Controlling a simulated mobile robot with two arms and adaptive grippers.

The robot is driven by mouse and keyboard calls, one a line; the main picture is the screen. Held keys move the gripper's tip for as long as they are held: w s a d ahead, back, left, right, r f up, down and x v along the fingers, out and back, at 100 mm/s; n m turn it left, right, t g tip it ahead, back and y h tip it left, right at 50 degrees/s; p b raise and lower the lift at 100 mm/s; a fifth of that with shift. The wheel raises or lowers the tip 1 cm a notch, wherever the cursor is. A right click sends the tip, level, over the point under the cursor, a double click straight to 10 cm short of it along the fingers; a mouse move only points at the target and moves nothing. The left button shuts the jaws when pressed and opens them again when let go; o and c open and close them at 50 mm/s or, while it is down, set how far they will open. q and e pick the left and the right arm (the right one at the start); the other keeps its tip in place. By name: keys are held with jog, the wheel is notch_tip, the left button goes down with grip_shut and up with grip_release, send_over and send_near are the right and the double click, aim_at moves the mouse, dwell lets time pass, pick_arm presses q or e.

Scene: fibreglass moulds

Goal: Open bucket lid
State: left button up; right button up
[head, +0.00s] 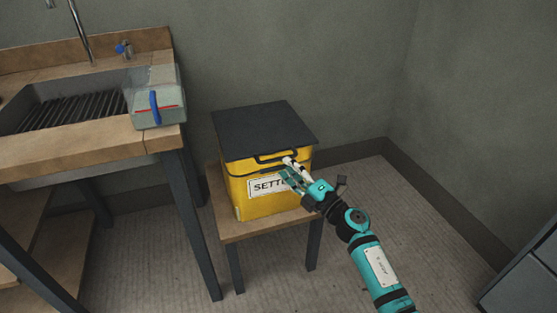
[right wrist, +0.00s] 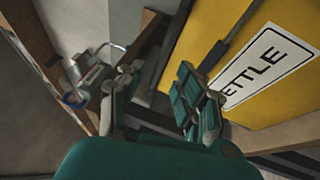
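A yellow bucket (head: 270,192) with a "SETTL…" label stands on a small wooden stand. Its dark flat lid (head: 262,128) is down on top, with a dark handle (head: 274,156) at the front edge. My right gripper (head: 287,169) is at the front of the bucket, close to the handle; contact cannot be told. In the right wrist view its fingers (right wrist: 155,82) are apart with nothing visible between them. The yellow wall (right wrist: 275,25) and a dark bar beside the label show to the right of the fingers there. My left gripper is not in view.
A wooden sink bench (head: 160,138) stands at the left, with a clear container (head: 157,98) with a blue handle on its edge. The small wooden stand (head: 240,228) holds the bucket. Walls are behind; the floor at right is clear up to a grey cabinet (head: 525,270).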

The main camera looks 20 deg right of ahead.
aim_at(278, 159)
jog(key=x, duration=0.5)
jog(key=shift+f, duration=0.1)
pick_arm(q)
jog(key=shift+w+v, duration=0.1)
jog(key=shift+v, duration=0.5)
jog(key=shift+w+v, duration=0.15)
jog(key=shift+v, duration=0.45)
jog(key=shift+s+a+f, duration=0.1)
pick_arm(e)
grip_shut()
